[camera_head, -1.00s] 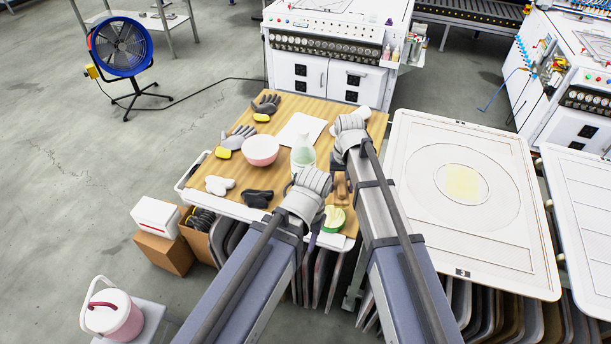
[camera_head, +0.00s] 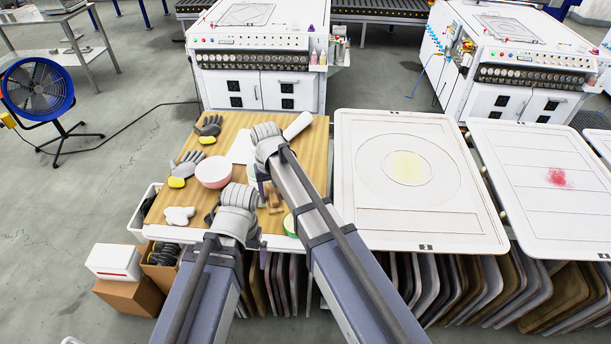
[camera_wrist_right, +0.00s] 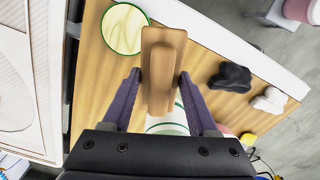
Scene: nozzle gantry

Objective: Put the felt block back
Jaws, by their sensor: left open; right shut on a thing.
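The wooden-looking felt block (camera_wrist_right: 162,72) is between the fingers of my right gripper (camera_wrist_right: 160,88) in the right wrist view, which are shut on it. Its felt face cannot be made out. In the head view the block (camera_head: 272,198) shows as brown wood beside my right wrist, over the wooden table (camera_head: 316,150). I cannot tell whether it touches the table. My right gripper (camera_head: 266,172) is mostly hidden by its own wrist. My left gripper (camera_head: 250,238) is open near the table's front edge, its fingers mostly hidden by its wrist.
The table also holds a pink bowl (camera_head: 213,172), gloves (camera_head: 209,126), a white cylinder (camera_head: 298,125) and a round green-rimmed container (camera_wrist_right: 124,28). A dark lump (camera_wrist_right: 230,77) lies nearby. A large white panel (camera_head: 440,215) stands right of the table; boxes (camera_head: 114,262) stand on the floor left.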

